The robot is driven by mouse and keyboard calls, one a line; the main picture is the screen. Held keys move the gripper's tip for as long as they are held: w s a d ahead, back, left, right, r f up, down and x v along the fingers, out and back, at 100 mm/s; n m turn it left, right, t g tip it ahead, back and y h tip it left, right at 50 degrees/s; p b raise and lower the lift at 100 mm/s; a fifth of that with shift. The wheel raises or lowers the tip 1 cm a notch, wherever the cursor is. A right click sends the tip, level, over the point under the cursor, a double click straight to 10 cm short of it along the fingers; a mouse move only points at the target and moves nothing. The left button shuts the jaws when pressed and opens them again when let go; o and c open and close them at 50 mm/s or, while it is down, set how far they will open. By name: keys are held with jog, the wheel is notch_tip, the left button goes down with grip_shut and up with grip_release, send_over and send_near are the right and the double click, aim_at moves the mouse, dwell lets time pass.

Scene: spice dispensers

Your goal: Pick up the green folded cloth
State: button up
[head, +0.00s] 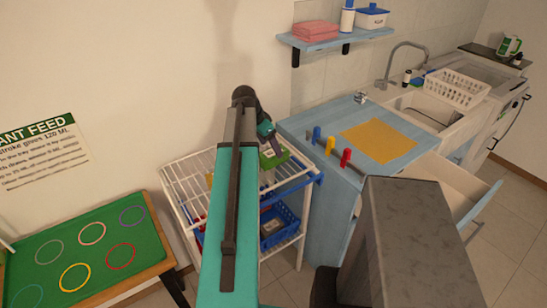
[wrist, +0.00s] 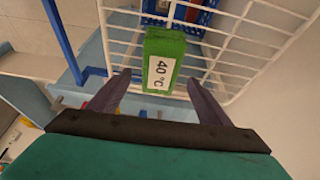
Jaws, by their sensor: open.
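The green folded cloth (wrist: 166,45) lies on the top shelf of the white wire rack, with a white label reading "40 °C" on it. In the head view the cloth (head: 272,158) is partly hidden behind my arm's end. My gripper (wrist: 165,88) is open in the wrist view, with one dark finger on each side of the label end of the cloth. I cannot tell whether the fingers touch the cloth. In the head view my gripper (head: 270,138) is just above the rack's top, close to the cloth.
The white wire rack (head: 185,172) holds a blue basket (head: 285,232) on a lower shelf. A blue counter (head: 322,120) with coloured dispensers (head: 331,146) and a yellow mat (head: 380,140) stands right of it. A green board (head: 50,250) is at left.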

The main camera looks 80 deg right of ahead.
aim_at(273, 152)
jog(key=shift+f, duration=0.1)
jog(key=shift+p+x, duration=0.95)
jog(key=shift+x, duration=0.4)
jog(key=shift+p+x, duration=0.3)
jog(key=shift+x, duration=0.85)
jog(key=shift+w+a, duration=0.1)
jog(key=shift+a, duration=0.05)
jog(key=shift+c, duration=0.4)
jog(key=c, duration=1.1)
